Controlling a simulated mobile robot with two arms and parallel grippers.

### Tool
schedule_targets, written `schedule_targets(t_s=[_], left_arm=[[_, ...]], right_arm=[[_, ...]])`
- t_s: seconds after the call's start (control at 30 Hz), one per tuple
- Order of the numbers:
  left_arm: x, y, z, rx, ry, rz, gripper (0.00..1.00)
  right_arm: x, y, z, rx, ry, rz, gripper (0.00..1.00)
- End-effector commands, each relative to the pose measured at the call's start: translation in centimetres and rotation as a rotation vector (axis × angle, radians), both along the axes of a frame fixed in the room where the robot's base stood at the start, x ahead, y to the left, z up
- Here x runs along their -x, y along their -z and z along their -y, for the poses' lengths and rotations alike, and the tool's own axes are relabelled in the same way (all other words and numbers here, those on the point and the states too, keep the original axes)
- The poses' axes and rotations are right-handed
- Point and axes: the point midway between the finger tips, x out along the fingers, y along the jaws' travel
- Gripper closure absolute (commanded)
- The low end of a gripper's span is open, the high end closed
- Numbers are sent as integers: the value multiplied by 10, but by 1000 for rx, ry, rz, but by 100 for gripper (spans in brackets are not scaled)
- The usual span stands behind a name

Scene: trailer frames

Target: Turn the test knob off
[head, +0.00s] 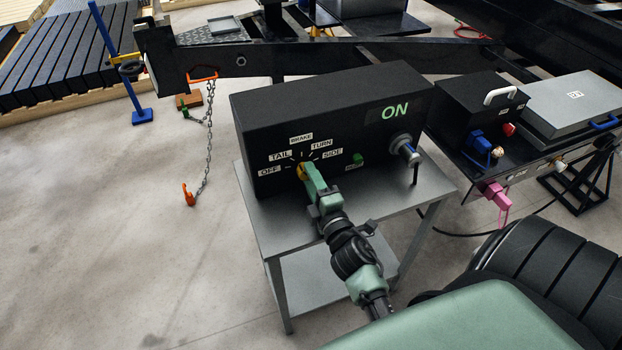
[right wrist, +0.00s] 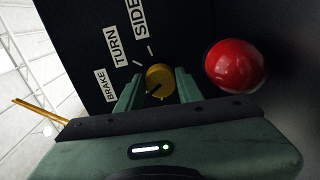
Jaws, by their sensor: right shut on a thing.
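The yellow test knob (head: 301,170) is on the front of a black test box (head: 330,115), ringed by labels OFF, TAIL, BRAKE, TURN and SIDE. The box shows a green ON at its upper right. My right gripper (head: 308,173) is at the knob, partly covering it. In the right wrist view the knob (right wrist: 160,80) sits between the green fingers of my right gripper (right wrist: 157,88), which is shut on it. A dark mark on the knob's face points to the lower left there; which label it meets is unclear. My left gripper is not in view.
The box stands on a grey metal table (head: 275,228). A red ball-shaped part (right wrist: 235,66) is close beside the knob. A silver connector (head: 405,148) sticks out of the box at right. A chain with an orange hook (head: 189,194) hangs at left.

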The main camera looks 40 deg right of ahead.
Motion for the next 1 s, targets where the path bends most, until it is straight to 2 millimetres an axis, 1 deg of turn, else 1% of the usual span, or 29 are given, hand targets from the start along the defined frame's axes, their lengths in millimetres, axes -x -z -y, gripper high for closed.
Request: schedule_targets(t_s=[0.03,0.6,0.8,1.0], left_arm=[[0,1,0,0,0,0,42],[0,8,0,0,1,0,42],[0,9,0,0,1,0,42],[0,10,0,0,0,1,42]], right_arm=[[-1,-2,2,46,4,-8,100],[-1,-7,2,557,6,-127,100],[-2,-9,2,689,8,-156,100],[-2,-10,2,773,9,-176,100]])
